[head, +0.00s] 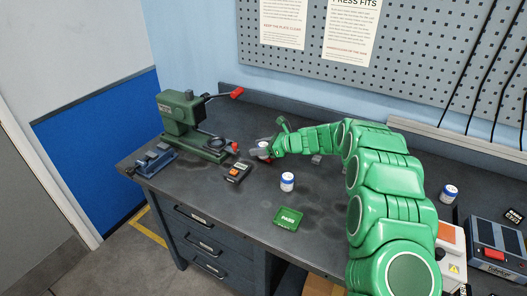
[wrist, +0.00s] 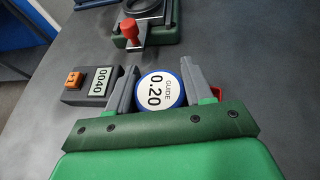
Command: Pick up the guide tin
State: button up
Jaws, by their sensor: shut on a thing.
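The guide tin (wrist: 160,92) is a round tin with a white lid and a blue rim, and its lid reads GUIDE 0.20. In the wrist view it sits between the two grey fingers of my gripper (wrist: 161,93), which is shut on it. In the head view my gripper (head: 264,150) is over the back middle of the bench, right of the green press, and largely hides the tin. I cannot tell whether the tin rests on the bench or is just above it.
The green press (head: 181,118) with a red-knobbed lever and a blue vise (head: 151,161) stand at left. A counter (head: 237,172) lies near my gripper. Other white-and-blue tins stand at middle (head: 287,182) and right (head: 449,193). A green PASS tray (head: 288,218) lies near the front edge.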

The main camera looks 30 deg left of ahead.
jog(key=shift+c, duration=0.9)
jog(key=shift+r, duration=1.75)
jog(key=shift+s+d+r, duration=0.15)
jog(key=shift+s+d, duration=0.05)
jog(key=shift+s, duration=0.05)
jog(key=s+d+r, duration=0.9)
jog(key=s, duration=0.1)
send_over(260, 145)
jog(key=d, duration=0.3)
notch_tip(260, 145, down, 5)
jog(key=f, duration=0.1)
jog(key=w+a+f, duration=0.2)
jog(key=f, duration=0.1)
jog(key=shift+w+a, duration=0.15)
jog(key=shift+a, duration=0.1)
jog(key=shift+w+a+f, duration=0.25)
jog(key=shift+w+f, duration=0.05)
jog(key=shift+f, duration=0.2)
jog(key=shift+w+a+f, duration=0.25)
jog(key=shift+w+f, duration=0.05)
jog(key=shift+f, duration=1.75)
